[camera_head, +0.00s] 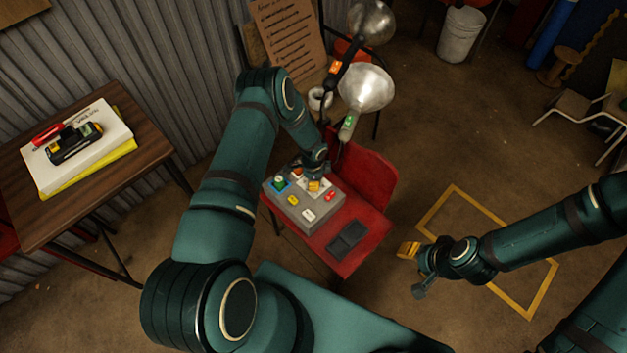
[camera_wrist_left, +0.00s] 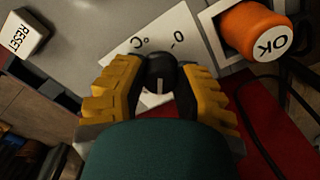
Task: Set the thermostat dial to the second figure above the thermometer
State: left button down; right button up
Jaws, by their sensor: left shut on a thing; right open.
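The grey control box (camera_head: 285,207) sits on a red table or seat. In the left wrist view, the black thermostat dial (camera_wrist_left: 160,72) with a white pointer line is on a white plate (camera_wrist_left: 183,32) marked "°C" and "0". My left gripper (camera_head: 315,182) is shut on the dial, its yellow fingers on either side and hiding part of the scale. My right gripper (camera_head: 408,250) is open and empty, over the floor right of the red table. A black and yellow device with a small display (camera_head: 75,143) lies at far left; its reading is too small to make out and I cannot tell whether it is the thermometer.
An orange OK button (camera_wrist_left: 255,33) stands close beside the dial, and a white RESET button (camera_wrist_left: 22,33) is farther left. Lamps (camera_head: 366,88) rise behind the box. A dark pad (camera_head: 346,239) lies in front. Books (camera_head: 85,165) lie on the wooden table (camera_head: 140,150).

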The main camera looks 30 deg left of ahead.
pick_arm(q)
jog(key=m, duration=0.4)
jog(key=shift+s+f+m, duration=0.1)
jog(key=shift+m, duration=0.2)
dwell(0.3)
jog(key=c, duration=0.6)
grip_release()
jog(key=shift+o, duration=0.2)
notch_tip(320, 180, up, 12)
dwell(0.4)
